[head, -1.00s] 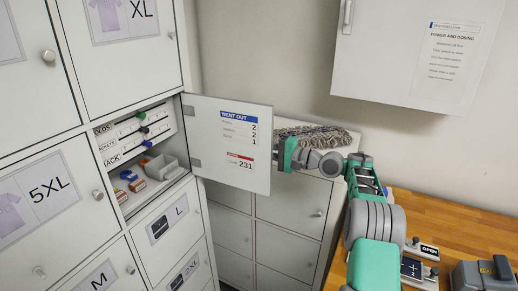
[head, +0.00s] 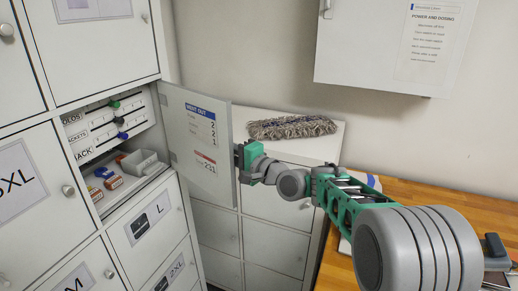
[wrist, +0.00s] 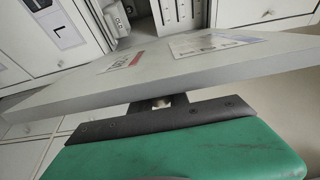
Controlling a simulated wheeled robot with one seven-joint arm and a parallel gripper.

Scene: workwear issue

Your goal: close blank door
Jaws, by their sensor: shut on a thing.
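The open door (head: 190,120) is a pale grey panel hinged at the right side of an open compartment (head: 100,190). Its inner face, with printed sheets, shows in the head view; its outer face is turned away there. The door also crosses the wrist view (wrist: 110,90) as a slanted panel. My gripper (head: 240,156) is at the door's free edge, on its outer side. In the wrist view my gripper (wrist: 160,106) is shut on a small round metal knob (wrist: 162,101) on the door. The jaws hide most of the knob.
The compartment holds labelled racks (head: 95,130), a grey bin (head: 142,163) and small coloured items. Closed lockers (head: 155,218) surround it. A low cabinet (head: 272,206) with a grey mop head (head: 292,127) on top stands behind my arm. A wooden counter (head: 400,192) is at right.

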